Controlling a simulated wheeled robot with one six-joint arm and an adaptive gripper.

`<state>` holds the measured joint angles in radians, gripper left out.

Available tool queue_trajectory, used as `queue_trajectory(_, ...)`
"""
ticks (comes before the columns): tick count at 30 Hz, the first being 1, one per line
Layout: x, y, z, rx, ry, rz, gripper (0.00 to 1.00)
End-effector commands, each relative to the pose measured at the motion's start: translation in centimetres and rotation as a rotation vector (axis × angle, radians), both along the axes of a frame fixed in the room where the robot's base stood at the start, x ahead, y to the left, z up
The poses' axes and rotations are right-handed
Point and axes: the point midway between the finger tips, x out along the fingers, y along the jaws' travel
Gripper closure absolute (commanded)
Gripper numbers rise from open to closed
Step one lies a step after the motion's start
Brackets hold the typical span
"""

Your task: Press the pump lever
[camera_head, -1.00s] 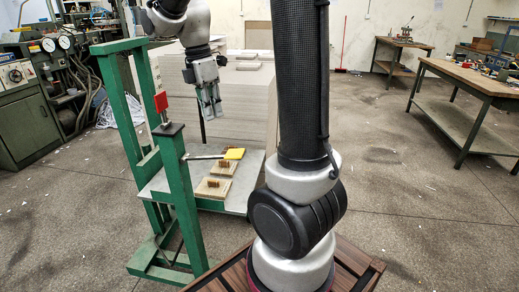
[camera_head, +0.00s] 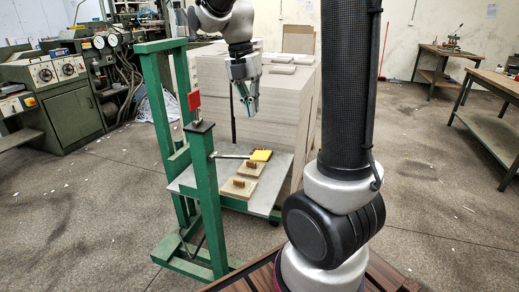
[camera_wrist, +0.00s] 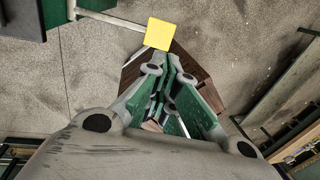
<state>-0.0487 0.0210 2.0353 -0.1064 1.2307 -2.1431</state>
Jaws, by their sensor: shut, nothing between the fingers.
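The pump lever is a pale rod (camera_head: 232,156) that sticks out to the right from a green post, with a yellow pad (camera_head: 261,155) at its end. My gripper (camera_head: 251,111) hangs fingers-down above the pad in the head view, apart from it and empty. In the wrist view, the shut fingers (camera_wrist: 173,58) lie together just below the yellow pad (camera_wrist: 159,33) in the picture. The rod (camera_wrist: 112,19) runs to the upper left there. I cannot tell the exact height gap to the pad.
The green frame (camera_head: 205,190) with a red block (camera_head: 194,101) on top stands left of the lever. A grey platform (camera_head: 282,172) with wooden blocks (camera_head: 238,188) lies below. A tall grey board stack (camera_head: 300,105) stands behind.

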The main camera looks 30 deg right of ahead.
Motion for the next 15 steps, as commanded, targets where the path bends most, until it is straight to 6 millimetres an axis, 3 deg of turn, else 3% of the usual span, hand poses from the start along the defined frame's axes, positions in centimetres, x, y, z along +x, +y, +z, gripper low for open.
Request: queue_trajectory(15,-1.5,-1.1,-9.7,-0.001,0.004,-0.002,1.0)
